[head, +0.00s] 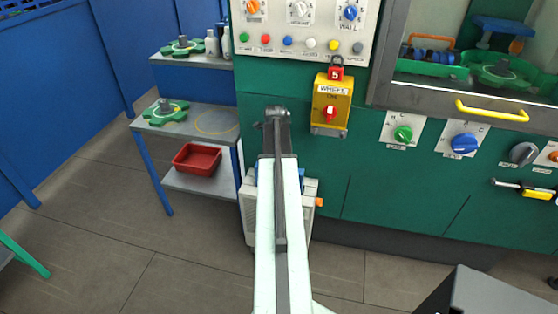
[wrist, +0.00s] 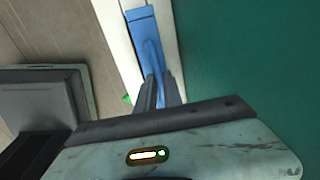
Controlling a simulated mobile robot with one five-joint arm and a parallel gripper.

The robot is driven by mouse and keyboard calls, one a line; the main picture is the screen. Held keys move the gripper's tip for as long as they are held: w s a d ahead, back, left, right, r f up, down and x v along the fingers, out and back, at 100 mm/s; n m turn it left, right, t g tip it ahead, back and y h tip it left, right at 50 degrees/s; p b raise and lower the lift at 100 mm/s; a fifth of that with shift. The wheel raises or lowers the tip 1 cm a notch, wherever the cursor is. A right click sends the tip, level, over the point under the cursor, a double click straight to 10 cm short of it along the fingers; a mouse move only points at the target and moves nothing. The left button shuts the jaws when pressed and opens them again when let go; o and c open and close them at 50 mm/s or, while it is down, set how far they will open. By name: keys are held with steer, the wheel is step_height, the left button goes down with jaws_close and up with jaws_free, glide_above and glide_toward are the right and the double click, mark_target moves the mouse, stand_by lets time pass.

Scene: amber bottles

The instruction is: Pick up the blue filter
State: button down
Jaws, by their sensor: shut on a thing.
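The blue filter (wrist: 143,28) shows in the wrist view as a flat blue panel with a narrow blue handle, set against a white housing (wrist: 112,22). My gripper (wrist: 160,88) is shut on the handle, one dark finger on each side of it. In the head view my arm hides the gripper and most of the filter. A small patch of blue (head: 265,177) shows beside the arm, at the white unit (head: 249,207) low on the green machine front. I cannot tell whether the filter is still seated in its housing.
The green machine front (head: 390,195) rises right behind the unit. An orange knob (head: 319,201) sticks out at the unit's right side. A shelf (head: 200,118) with a red tray (head: 196,158) stands to the left. The floor (head: 110,240) between is clear.

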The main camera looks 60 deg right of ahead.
step_height(320, 180, up, 12)
steer(key=p, duration=1.1)
steer(key=shift+r, duration=0.2)
steer(key=shift+r, duration=0.15)
